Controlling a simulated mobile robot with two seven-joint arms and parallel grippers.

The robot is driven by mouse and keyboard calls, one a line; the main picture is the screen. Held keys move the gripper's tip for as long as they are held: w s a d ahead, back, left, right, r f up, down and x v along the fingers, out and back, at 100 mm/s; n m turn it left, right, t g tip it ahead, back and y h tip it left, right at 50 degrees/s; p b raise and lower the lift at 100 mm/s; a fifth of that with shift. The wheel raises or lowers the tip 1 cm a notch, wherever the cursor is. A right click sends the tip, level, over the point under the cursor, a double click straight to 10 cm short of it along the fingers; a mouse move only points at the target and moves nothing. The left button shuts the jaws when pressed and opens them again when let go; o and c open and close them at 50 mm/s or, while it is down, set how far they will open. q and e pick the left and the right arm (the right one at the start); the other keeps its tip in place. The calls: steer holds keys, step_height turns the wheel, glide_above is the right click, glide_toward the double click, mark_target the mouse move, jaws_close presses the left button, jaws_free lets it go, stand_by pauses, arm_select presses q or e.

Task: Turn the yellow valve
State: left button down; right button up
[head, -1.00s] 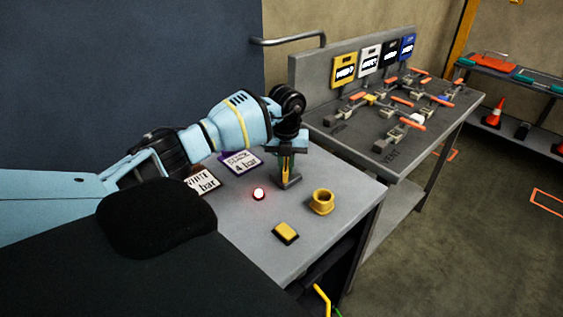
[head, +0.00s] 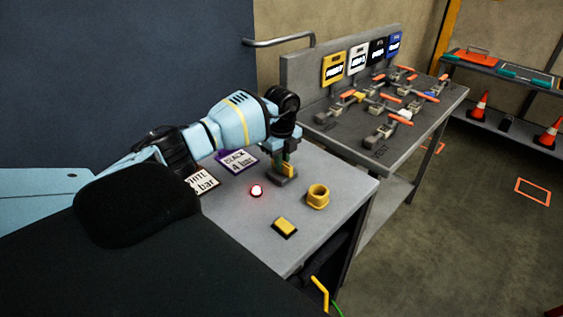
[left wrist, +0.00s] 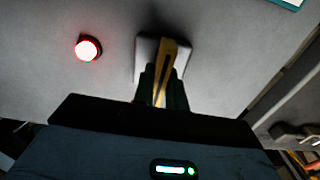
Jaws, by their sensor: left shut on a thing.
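On the grey bench behind, several valves have orange handles; one with a yellow body (head: 359,97) sits towards the bench's left end, below a yellow placard (head: 334,69). My left gripper (head: 287,163) is over the nearer table, away from that valve. It is shut on an upright yellow lever (head: 290,170) on a small grey base (head: 281,181). In the left wrist view the lever (left wrist: 178,60) stands between the dark fingers (left wrist: 163,88). The fingers partly hide the lever and base. My right gripper is not in view.
A shelf with cones (head: 479,106) stands at right.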

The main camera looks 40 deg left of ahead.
arm_select(q)
steer(key=shift+r+n, duration=0.1)
steer(key=shift+n, duration=0.2)
steer(key=c, duration=1.4)
jaws_free()
steer(key=shift+c, duration=0.2)
steer(key=shift+r, duration=3.85)
